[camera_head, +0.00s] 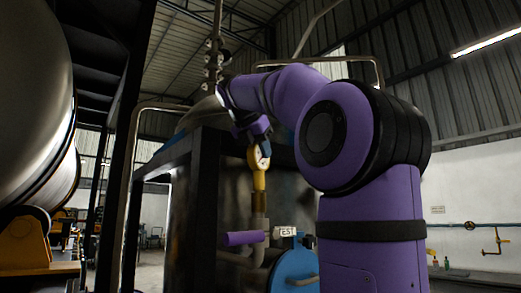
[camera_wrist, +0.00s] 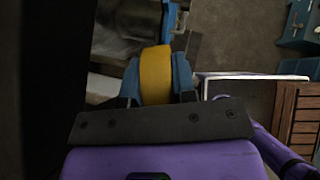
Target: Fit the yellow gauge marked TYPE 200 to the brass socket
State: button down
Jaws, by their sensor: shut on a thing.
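The yellow gauge (camera_head: 259,161) has a small pale dial and is upright in the head view, under my wrist. My gripper (camera_head: 257,143) is shut on it. In the wrist view, the gauge's yellow rounded body (camera_wrist: 156,75) sits between the two blue-grey fingers of my gripper (camera_wrist: 157,82). The brass socket (camera_head: 259,201) is directly below the gauge, on top of a grey pipe. Gauge and socket look in line and very close or touching; I cannot tell whether the gauge is seated. The TYPE 200 marking is not readable.
A purple-handled lever (camera_head: 243,238) sticks out left from the pipe below the socket. A white tag (camera_head: 285,231) and a blue round flange (camera_head: 296,268) are to its right. A dark frame post (camera_head: 206,210) stands left of the gauge. A large metal tank (camera_head: 35,95) fills the far left.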

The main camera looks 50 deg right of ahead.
jog(key=shift+f, duration=0.15)
jog(key=c, duration=0.8)
grip_release()
jog(key=shift+f, duration=0.1)
jog(key=shift+c, duration=0.2)
jog(key=v, duration=1)
jog(key=shift+a+r, duration=0.25)
jog(key=shift+r, duration=0.1)
